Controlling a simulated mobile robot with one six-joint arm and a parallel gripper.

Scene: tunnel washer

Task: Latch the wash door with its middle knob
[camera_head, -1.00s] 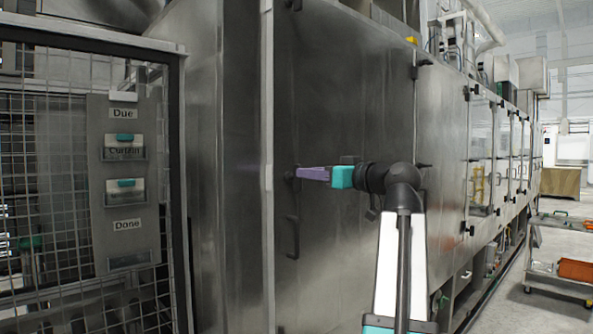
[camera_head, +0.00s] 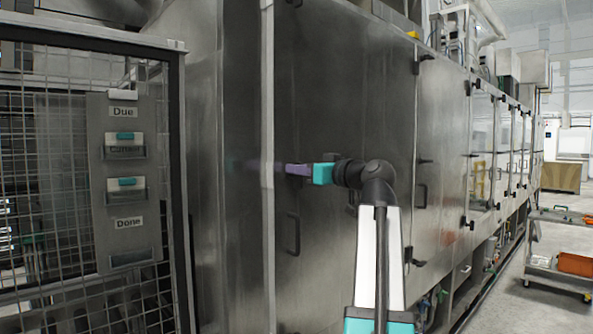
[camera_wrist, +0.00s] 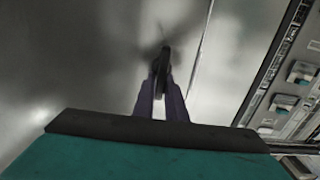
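The wash door (camera_head: 325,110) is the large dark steel panel in the head view, flush with the washer side. A black bar handle (camera_head: 292,234) is on its left part. The middle knob (camera_wrist: 163,60) shows in the wrist view as a narrow black piece at the tips of my fingers. My gripper (camera_head: 288,169), with purple fingers and a teal body, reaches left to the knob's place at the door's left edge and hides it in the head view. In the wrist view, my gripper's fingers (camera_wrist: 161,80) have a narrow gap between them. Whether they press on the knob is unclear.
A pale vertical post (camera_head: 267,230) stands just left of the door edge. A wire-mesh fence (camera_head: 50,230) with a Due/Done card board (camera_head: 123,190) is at the left. Further washer doors run right. A trolley (camera_head: 556,250) stands at the far right on open floor.

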